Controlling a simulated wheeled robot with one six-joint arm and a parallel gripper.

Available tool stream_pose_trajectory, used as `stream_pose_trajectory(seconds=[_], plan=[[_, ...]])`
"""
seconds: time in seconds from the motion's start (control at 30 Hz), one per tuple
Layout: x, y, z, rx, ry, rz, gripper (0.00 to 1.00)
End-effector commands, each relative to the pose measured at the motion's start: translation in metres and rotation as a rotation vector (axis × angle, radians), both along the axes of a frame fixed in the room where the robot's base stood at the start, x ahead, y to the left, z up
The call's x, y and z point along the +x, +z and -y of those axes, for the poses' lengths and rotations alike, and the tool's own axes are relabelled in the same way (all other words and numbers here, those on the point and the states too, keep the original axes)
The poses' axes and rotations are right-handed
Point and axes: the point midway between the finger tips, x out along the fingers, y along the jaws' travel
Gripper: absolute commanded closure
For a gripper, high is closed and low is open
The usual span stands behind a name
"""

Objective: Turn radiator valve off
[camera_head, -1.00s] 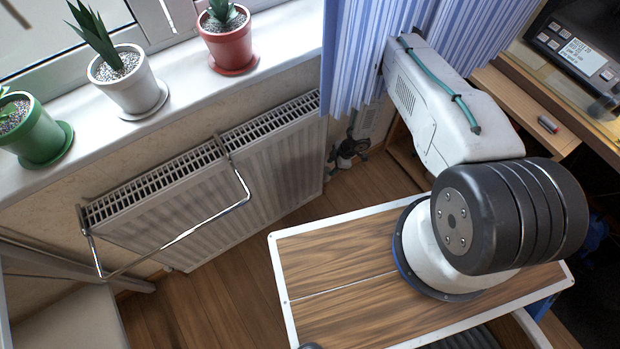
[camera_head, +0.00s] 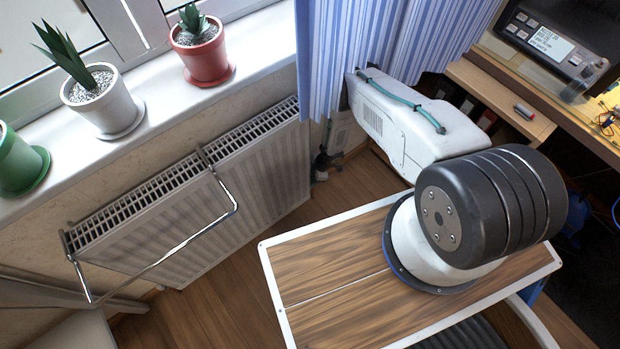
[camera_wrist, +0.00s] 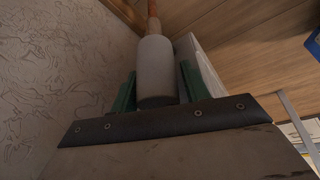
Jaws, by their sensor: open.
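The radiator (camera_head: 200,190) hangs under the windowsill in the head view. In the wrist view, a pale cylindrical knob (camera_wrist: 156,65), which looks like the radiator valve, has an orange-brown pipe at its far end. My gripper (camera_wrist: 160,87) is open, with one green finger on each side of the knob. I cannot tell whether the fingers touch it. In the head view, small dark parts (camera_head: 320,166) show low by the radiator's right end, too small to tell apart. My arm hides nothing of the radiator front there.
Potted plants stand on the windowsill (camera_head: 160,95). A striped blue curtain (camera_head: 345,50) hangs close to my arm. A metal rail (camera_head: 180,245) juts from the radiator front. A textured wall (camera_wrist: 55,70) lies left of the gripper. A desk (camera_head: 500,100) stands at right.

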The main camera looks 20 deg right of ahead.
Motion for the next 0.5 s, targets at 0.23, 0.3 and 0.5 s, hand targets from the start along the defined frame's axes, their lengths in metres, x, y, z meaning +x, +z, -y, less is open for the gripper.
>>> stream_pose_trajectory(seconds=[0.23, 0.3, 0.5], plan=[[-0.001, 0.0, -0.0074, 0.001, 0.004, -0.001, 0.85], [-0.0012, -0.0001, -0.0029, 0.001, 0.004, -0.001, 0.86], [-0.003, -0.0008, 0.002, 0.0, 0.041, -0.003, 0.86]])
